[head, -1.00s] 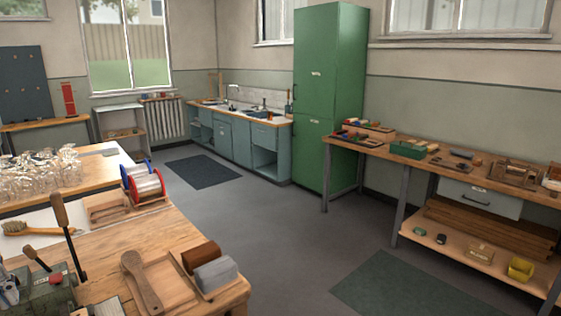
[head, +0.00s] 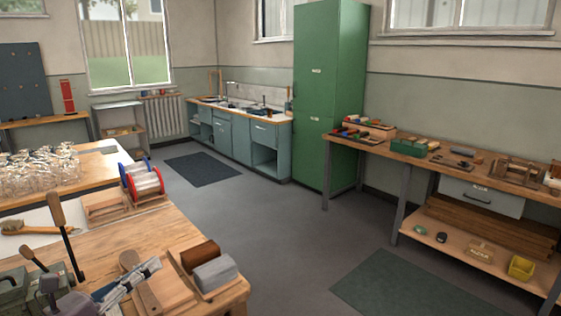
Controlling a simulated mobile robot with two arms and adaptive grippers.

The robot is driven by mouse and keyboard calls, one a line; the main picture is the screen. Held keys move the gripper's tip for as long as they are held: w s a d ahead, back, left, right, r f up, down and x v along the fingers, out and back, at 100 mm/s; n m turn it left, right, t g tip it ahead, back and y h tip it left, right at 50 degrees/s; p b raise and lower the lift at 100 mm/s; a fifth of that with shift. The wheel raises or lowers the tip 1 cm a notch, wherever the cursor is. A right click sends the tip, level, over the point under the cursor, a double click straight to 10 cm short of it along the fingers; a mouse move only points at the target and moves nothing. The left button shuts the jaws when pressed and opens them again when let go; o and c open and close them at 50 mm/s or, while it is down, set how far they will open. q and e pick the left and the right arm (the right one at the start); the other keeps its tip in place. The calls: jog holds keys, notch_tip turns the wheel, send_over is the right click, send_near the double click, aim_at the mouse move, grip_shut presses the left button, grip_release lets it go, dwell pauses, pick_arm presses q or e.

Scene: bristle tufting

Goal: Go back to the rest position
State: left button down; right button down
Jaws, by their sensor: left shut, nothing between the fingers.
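My left gripper (head: 152,267) reaches in from the lower left over the near bench (head: 100,245). Its fingers are shut and empty, pointing right. They cover part of the wooden paddle-shaped piece (head: 147,293) on the bench; I cannot tell whether they touch it. My right gripper is not in view.
A tray with a brown block (head: 200,255) and a grey block (head: 215,273) lies right of my gripper. A metal device with an upright wooden-handled lever (head: 62,228) stands left. Behind are a wire spool (head: 143,182), a brush (head: 28,228) and glassy clutter (head: 40,170).

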pick_arm(q)
jog(key=s+a+f+n+g+y, duration=0.1)
jog(key=s+a+f+n+y, duration=0.1)
jog(key=f+n+y, duration=0.35)
jog(key=s+a+f+n+g+y, duration=0.1)
jog(key=s+a+f+n+y, duration=0.15)
jog(key=f+n, duration=0.65)
jog(key=s+a+f+n+g+y, duration=0.15)
jog(key=f+n+y, duration=0.3)
jog(key=n, duration=0.65)
jog(key=s+d+f+n+g+h, duration=0.1)
jog(key=s+d+f+n+g, duration=0.45)
jog(key=s, duration=0.55)
jog(key=s+d+f+n+g+h, duration=0.25)
jog(key=s+d+f+n, duration=0.3)
jog(key=s+f, duration=0.4)
notch_tip(320, 180, down, 25)
jog(key=s+g, duration=0.2)
jog(key=s, duration=0.1)
jog(key=s+a+f+g, duration=0.1)
jog(key=s+a+f, duration=0.1)
jog(key=s+f, duration=1.4)
jog(key=shift+s+a+m+y, duration=0.2)
jog(key=shift+s+m+y, duration=0.15)
jog(key=shift+s+y, duration=0.05)
jog(key=shift+s, duration=0.1)
